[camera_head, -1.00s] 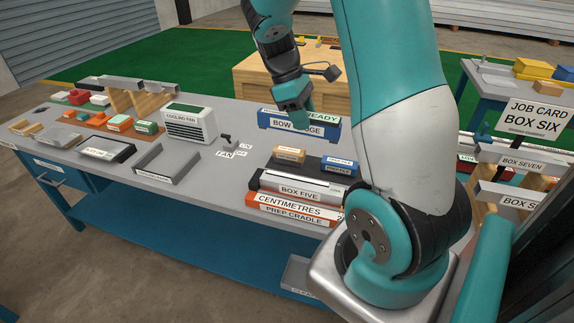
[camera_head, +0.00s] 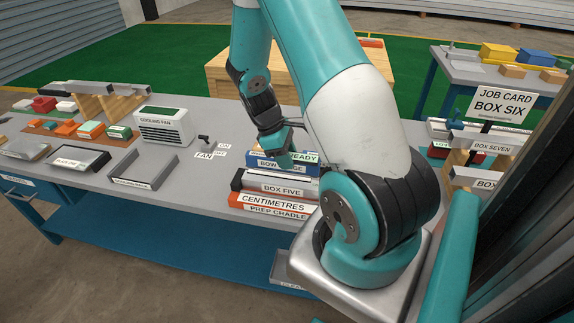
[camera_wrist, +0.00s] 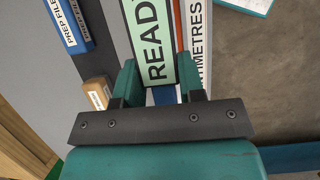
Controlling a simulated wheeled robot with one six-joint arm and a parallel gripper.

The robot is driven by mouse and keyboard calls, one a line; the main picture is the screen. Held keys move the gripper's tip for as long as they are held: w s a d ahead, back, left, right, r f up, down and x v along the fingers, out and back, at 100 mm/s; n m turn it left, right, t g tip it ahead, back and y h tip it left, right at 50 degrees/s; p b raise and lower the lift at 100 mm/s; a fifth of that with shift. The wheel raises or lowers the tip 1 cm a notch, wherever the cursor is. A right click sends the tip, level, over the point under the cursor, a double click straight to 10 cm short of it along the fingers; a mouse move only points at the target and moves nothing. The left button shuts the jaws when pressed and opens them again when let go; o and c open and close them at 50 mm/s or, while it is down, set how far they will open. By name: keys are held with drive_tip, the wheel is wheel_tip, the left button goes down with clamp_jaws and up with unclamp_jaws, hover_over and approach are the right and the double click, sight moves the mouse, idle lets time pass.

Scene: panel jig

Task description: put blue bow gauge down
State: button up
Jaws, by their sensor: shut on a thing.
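My gripper (camera_head: 274,150) is shut on the blue bow gauge (camera_head: 262,165), whose front reads "BOW" with the rest partly covered. Its green "READY" plate (camera_wrist: 150,40) shows between the fingers of my gripper (camera_wrist: 157,84) in the wrist view. In the head view the gauge is level, right over the grey Box Five panel (camera_head: 283,190) on the prep cradle (camera_head: 276,211). I cannot tell whether the gauge touches the panel. An orange strip marked "CENTIMETRES" (camera_head: 273,201) runs along the cradle's front; its white label shows in the wrist view (camera_wrist: 200,45).
In the wrist view a blue prep file (camera_wrist: 68,25) and a small wooden block (camera_wrist: 97,93) lie left of the gauge. A cooling fan (camera_head: 165,126), a fan switch (camera_head: 204,140) and an empty grey tray (camera_head: 146,169) stand to the left. Box Seven (camera_head: 490,147) is at right.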

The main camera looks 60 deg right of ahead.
drive_tip(key=shift+f, duration=1.7)
drive_tip(key=shift+f, duration=0.15)
drive_tip(key=o, duration=1.1)
